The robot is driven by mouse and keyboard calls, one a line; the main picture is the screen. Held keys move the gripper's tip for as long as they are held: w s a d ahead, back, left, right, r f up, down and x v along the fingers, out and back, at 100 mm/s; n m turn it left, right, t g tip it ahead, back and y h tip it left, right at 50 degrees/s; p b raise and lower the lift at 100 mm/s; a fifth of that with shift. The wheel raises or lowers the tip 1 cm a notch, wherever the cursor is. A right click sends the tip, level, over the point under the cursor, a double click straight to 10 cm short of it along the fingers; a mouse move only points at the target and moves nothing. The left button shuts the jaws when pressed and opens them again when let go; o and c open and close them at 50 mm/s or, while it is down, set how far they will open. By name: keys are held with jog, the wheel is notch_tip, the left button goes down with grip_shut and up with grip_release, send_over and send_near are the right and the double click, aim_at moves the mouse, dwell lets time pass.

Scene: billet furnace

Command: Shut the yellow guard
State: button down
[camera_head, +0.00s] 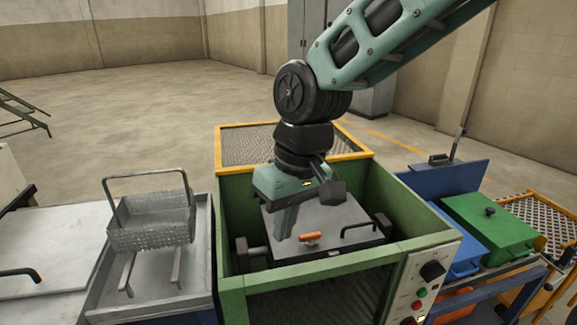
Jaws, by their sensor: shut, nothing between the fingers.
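The yellow guard (247,128) is a yellow frame with dark mesh at the back of the green box (232,290). It looks swung back, leaving the top of the box uncovered; my wrist hides part of its middle. My gripper (285,220) points down into the open box, in front of the guard and apart from it. Its fingers are shut and empty, above or near a dark grey lid (340,222) inside the box. I cannot tell whether they touch the lid.
The lid has an orange knob (310,238) and a black handle (362,228). A control panel (428,285) is at the box's front right. A green case (488,225) and another yellow-framed mesh (540,215) are at right.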

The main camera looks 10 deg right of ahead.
jog(key=w+d+f+m+t+h+b, duration=0.15)
jog(key=w+d, duration=0.25)
jog(key=w, duration=0.9)
jog(key=w+d+f+m+t, duration=0.15)
jog(key=w+d, duration=0.25)
jog(key=w, duration=1)
jog(key=w+d+m+t+h+b, duration=0.15)
jog(key=w+d, duration=0.25)
jog(key=w, duration=0.9)
jog(key=w+f+y+p, duration=0.1)
jog(key=w+f+p, duration=0.1)
jog(key=f, duration=0.7)
jog(key=shift+w+d+f+g, duration=0.15)
jog(key=shift+w+f+g, duration=0.2)
jog(key=shift+w, duration=0.35)
jog(key=shift+m, duration=0.25)
